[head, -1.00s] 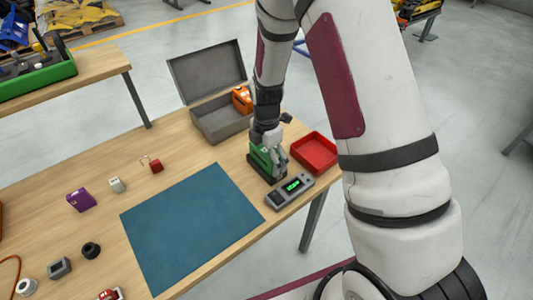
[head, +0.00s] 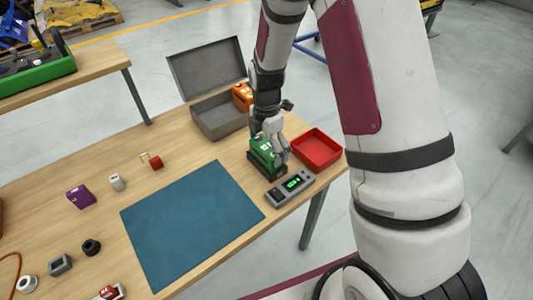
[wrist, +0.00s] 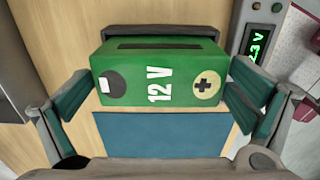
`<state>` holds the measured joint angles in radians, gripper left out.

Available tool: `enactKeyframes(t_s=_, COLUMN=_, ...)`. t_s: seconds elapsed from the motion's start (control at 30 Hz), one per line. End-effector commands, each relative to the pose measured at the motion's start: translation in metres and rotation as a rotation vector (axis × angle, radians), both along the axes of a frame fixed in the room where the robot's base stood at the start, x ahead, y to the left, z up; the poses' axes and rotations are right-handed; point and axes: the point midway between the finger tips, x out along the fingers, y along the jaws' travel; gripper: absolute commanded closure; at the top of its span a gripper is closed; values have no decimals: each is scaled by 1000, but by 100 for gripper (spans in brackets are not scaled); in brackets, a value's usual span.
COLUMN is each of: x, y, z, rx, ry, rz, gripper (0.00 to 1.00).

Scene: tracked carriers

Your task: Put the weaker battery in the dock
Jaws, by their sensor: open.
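A green battery (head: 258,158) marked "12 V" stands upright at the right part of the table, on what looks like a dark base. It fills the middle of the wrist view (wrist: 155,65), with a plus mark and a dark minus mark on its face. My gripper (head: 272,150) is open right at this battery. Its fingers lie to the left and right of it in the wrist view (wrist: 160,95), with gaps. A grey tester (head: 290,188) with a lit green display is beside it; the reading is partly cut off. An orange battery (head: 241,95) sits in the grey case (head: 220,122).
A red tray (head: 318,165) stands just right of the tester, near the table edge. A blue mat (head: 190,225) lies clear in the middle. A purple box (head: 81,196) and several small items lie to the left. The case's lid stands open behind.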

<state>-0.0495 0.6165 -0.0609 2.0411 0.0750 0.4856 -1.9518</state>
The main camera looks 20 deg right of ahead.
Motion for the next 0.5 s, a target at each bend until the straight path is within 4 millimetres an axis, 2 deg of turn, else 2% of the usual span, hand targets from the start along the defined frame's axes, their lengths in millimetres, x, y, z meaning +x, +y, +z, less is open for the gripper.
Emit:
enactKeyframes(t_s=0.03, x=2, y=0, z=13, rx=0, ry=-6, rz=0, gripper=0)
enactKeyframes(t_s=0.2, x=1, y=-1, z=48, rx=0, ry=-5, rz=-1, gripper=0)
enactKeyframes(t_s=0.4, x=1, y=0, z=77, rx=0, ry=-3, rz=0, gripper=0)
enactKeyframes(t_s=0.5, x=1, y=0, z=85, rx=0, ry=-2, rz=-1, gripper=0)
